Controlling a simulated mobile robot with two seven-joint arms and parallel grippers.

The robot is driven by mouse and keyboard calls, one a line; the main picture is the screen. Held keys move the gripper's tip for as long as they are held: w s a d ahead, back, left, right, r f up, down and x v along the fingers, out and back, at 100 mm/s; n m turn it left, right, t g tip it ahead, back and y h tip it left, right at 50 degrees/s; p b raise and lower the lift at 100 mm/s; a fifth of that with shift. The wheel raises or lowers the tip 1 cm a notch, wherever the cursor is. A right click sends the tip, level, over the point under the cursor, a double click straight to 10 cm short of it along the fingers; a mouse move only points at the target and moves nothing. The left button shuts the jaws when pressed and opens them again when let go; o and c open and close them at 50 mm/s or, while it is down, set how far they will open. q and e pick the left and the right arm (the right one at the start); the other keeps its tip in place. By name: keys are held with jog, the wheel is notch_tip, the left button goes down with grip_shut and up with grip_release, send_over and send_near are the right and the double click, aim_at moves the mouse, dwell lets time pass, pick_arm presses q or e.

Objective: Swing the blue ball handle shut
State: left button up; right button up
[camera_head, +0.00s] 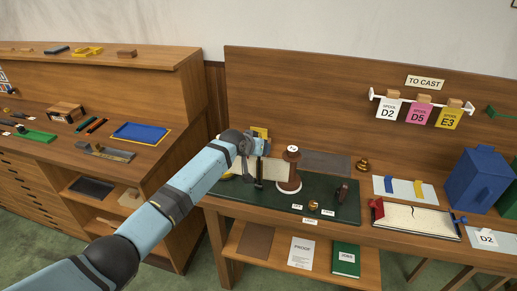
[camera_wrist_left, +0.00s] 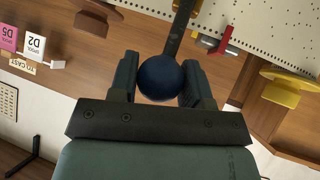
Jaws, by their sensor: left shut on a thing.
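The blue ball handle (camera_wrist_left: 160,79) sits between the two fingers of my left gripper (camera_wrist_left: 160,70) in the left wrist view. The gripper is shut on it. A dark rod (camera_wrist_left: 181,30) runs from the ball up toward a cream perforated plate (camera_wrist_left: 265,35). In the head view my left gripper (camera_head: 256,170) is over the left part of the green mat (camera_head: 232,198), beside a cream plate (camera_head: 277,171). The ball is hidden or too small to make out there. My right gripper is not in view.
A brown and white post (camera_head: 290,172) stands right of the gripper. A brass knob (camera_head: 313,205) and a dark brown piece (camera_head: 342,193) are on the mat. Spool tags (camera_head: 421,112) hang behind.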

pick_arm(q)
jog(key=shift+r, duration=0.15)
jog(key=o, duration=1.1)
jog(key=shift+w, duration=0.1)
jog(key=shift+o, duration=0.9)
jog(key=shift+d+f, duration=0.1)
jog(key=shift+f, duration=0.1)
jog(key=b+v, duration=0.1)
jog(key=v, duration=1.2)
jog(key=shift+s+r, duration=0.2)
jog(key=shift+r, duration=0.05)
